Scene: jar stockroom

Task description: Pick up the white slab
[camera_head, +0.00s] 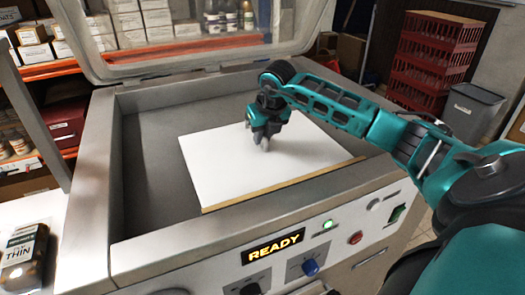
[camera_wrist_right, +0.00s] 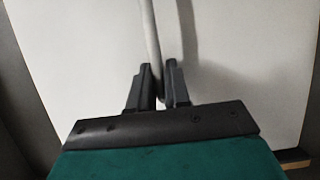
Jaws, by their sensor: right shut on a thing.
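The white slab (camera_head: 225,165) lies in the chamber of a grey machine, with a tan strip along its front edge. My right gripper (camera_head: 264,143) points down over the middle of the slab. In the right wrist view the white slab (camera_wrist_right: 80,60) fills most of the background. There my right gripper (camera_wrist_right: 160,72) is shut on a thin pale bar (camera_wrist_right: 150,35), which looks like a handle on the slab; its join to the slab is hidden. No clear gap shows under the slab. My left gripper is not in view.
The machine's rim (camera_head: 85,210) surrounds the slab, and its clear lid (camera_head: 190,40) stands open behind. The front panel shows a READY display (camera_head: 273,246) and knobs. Red crates (camera_head: 435,55) and a grey bin (camera_head: 470,110) are at right.

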